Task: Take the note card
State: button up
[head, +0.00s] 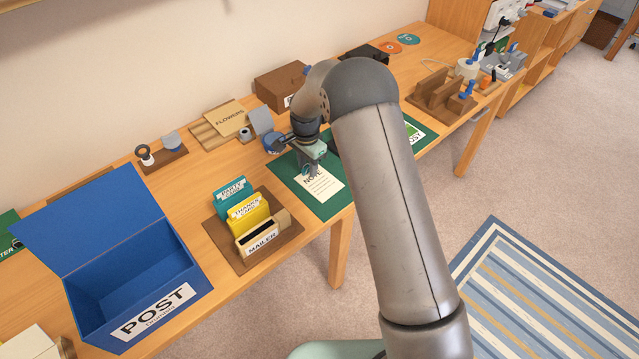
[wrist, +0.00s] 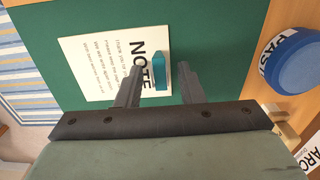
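The note card (head: 324,187) is a cream card with black "NOTE" lettering, lying flat on a dark green mat (head: 327,207). In the wrist view the card (wrist: 95,62) has a small teal grip piece (wrist: 161,74) at its edge by the heading. My gripper (head: 311,170) is above the card's heading end in the head view and hides part of it. In the wrist view my gripper (wrist: 160,72) is open, with one finger on each side of the teal piece and a gap to both. I cannot tell how far the fingertips are above the card.
A blue open POST box (head: 110,270) stands at the left. A brown holder (head: 285,235) with PARTY, THANKS and MAILER items is left of the mat. A blue round PASTE tub (wrist: 292,62) stands beside the mat. A brown rack (head: 440,95) is at the right.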

grip_shut()
jog(key=shift+r+p, duration=0.3)
jog(key=shift+r, duration=0.5)
jog(key=shift+r+p, duration=0.75)
jog(key=shift+r, duration=1)
